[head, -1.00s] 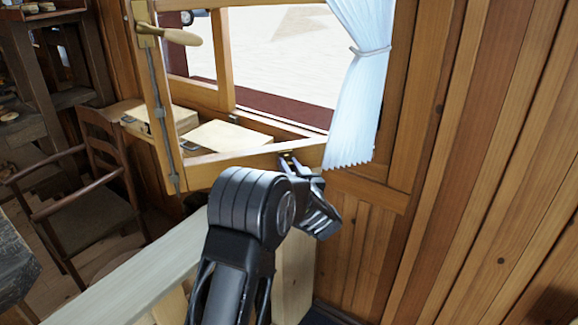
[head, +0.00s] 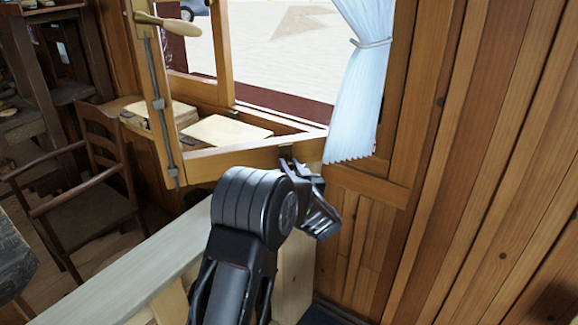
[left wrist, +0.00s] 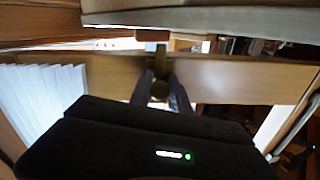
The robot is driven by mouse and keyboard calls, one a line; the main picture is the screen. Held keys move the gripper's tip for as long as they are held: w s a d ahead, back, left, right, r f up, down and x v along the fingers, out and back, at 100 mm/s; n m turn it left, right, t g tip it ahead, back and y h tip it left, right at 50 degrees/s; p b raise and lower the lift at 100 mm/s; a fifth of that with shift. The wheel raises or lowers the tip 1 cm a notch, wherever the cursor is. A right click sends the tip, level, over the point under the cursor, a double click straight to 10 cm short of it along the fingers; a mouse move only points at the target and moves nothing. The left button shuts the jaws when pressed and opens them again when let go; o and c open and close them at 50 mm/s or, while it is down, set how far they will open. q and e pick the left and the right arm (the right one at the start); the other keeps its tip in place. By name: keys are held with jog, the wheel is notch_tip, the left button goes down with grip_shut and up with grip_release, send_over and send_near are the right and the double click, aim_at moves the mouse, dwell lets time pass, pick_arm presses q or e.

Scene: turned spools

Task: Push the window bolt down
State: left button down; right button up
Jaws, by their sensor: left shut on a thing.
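The window sash (head: 240,158) stands open into the room, with a wooden-handled latch (head: 168,24) and a grey vertical rod (head: 158,98) on its left edge. A small brass piece that looks like the window bolt (head: 287,152) sits on the sash's bottom rail, mostly hidden by my gripper. In the left wrist view the brass bolt (left wrist: 160,90) is upright between my fingertips. My left gripper (head: 293,164) is shut on it; its fingertips also show in the left wrist view (left wrist: 160,82). My right gripper is in neither view.
A light blue curtain (head: 362,80) hangs just right of the gripper, close to it. Plank walls (head: 480,180) fill the right. A wooden chair (head: 90,205) stands left, and a pale wooden board (head: 125,275) runs below the window. Boxes (head: 225,132) lie behind the sash.

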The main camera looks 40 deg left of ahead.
pick_arm(q)
jog(key=c, duration=1.3)
grip_release()
jog(key=shift+f, duration=0.25)
jog(key=shift+r, duration=0.1)
jog(key=b+v, duration=0.1)
jog(key=v, duration=0.7)
